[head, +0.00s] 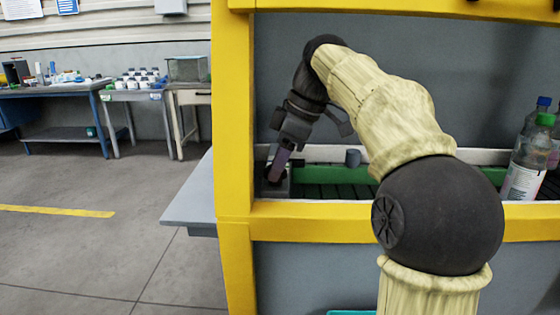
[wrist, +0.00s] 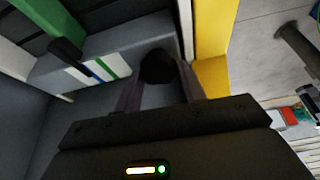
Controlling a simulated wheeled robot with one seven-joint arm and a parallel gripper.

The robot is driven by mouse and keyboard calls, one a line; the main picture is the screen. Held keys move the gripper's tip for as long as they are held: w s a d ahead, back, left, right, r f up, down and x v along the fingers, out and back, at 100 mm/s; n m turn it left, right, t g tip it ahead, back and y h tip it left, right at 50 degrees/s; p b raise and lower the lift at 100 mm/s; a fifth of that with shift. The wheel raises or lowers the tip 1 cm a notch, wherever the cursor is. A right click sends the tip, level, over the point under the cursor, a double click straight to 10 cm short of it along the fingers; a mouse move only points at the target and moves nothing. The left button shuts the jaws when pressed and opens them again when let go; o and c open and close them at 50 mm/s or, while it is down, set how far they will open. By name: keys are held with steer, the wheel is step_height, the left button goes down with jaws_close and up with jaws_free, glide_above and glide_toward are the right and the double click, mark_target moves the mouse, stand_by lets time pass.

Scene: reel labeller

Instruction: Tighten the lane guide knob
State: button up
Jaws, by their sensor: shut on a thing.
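The lane guide knob (wrist: 158,67) is a round black knob in the wrist view, by a grey block with white, blue and green stripes. My gripper (wrist: 160,85) has its two purplish fingers on either side of the knob and is shut on it. In the head view my gripper (head: 276,168) points down at the left end of the lane, inside the yellow frame. The knob is small and dark there, mostly hidden by the fingers. A green lane guide (head: 335,173) runs to the right from there.
A yellow frame (head: 233,150) stands close to the left of my gripper. Bottles (head: 527,160) stand on the right. A grey shelf (head: 190,192) juts out left of the frame. Benches with small items are far left.

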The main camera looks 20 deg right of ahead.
steer(key=shift+m, duration=0.4)
steer(key=m, duration=0.1)
steer(key=m+t+p, duration=0.1)
steer(key=m, duration=0.1)
steer(key=shift+s+a+r+h, duration=0.1)
steer(key=shift+s+a+h, duration=0.05)
steer(key=shift+h, duration=0.15)
steer(key=shift+m+t+h+p, duration=0.7)
steer(key=shift+m+p, duration=0.1)
steer(key=shift+m, duration=1.2)
steer(key=o, duration=1)
